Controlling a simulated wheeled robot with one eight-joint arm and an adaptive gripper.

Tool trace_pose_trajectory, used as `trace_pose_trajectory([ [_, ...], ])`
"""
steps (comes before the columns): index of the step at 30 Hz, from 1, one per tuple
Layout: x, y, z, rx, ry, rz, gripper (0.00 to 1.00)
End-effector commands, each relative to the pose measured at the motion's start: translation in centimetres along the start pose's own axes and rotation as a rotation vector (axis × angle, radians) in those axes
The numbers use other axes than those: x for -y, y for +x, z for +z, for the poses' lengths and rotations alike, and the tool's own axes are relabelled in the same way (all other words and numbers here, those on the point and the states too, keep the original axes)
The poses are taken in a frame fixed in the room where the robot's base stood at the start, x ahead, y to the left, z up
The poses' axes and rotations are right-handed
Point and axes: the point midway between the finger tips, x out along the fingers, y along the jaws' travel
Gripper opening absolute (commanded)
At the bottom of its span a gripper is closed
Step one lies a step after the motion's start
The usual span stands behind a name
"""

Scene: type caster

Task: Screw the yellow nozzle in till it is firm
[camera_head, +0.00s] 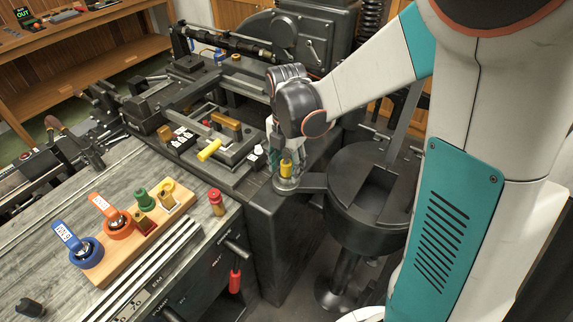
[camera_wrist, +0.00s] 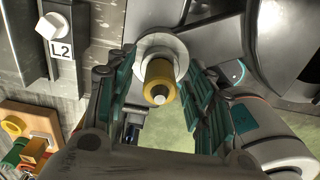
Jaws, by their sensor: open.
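The yellow nozzle (camera_head: 286,168) stands upright on a grey round fitting (camera_head: 287,184) at the machine's front corner. In the wrist view the nozzle (camera_wrist: 161,82) shows a pale tip and sits in a round light grey collar (camera_wrist: 176,46). My gripper (camera_head: 284,160) is above and around the nozzle. In the wrist view my gripper (camera_wrist: 163,98) has its teal-padded fingers on both sides of the nozzle, with a gap on each side. It is open. How deep the thread sits is hidden.
A wooden block (camera_head: 118,262) with blue, orange, green and yellow parts lies on the grey bench at left. A red-topped cylinder (camera_head: 216,203) stands beside it. A black round pot (camera_head: 370,200) is close right of the nozzle. A lever tagged L2 (camera_wrist: 61,48) is at upper left.

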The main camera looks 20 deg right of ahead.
Motion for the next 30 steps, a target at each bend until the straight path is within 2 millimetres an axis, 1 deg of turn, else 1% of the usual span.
trace_pose_trajectory([
  [5,0.0,-1.8,0.0,0.000,0.000,0.000,0.48],
  [12,0.0,-6.5,0.0,0.000,0.000,0.000,0.48],
  [18,0.0,-9.9,0.0,0.000,0.000,0.000,0.48],
  [21,0.0,-11.0,0.0,0.000,0.001,0.000,0.48],
  [24,0.1,-11.6,-0.1,0.000,0.001,0.000,0.48],
  [28,0.1,-11.9,-0.1,0.001,0.005,0.001,0.48],
  [30,0.4,-12.1,-0.3,0.006,0.034,0.008,0.48],
])
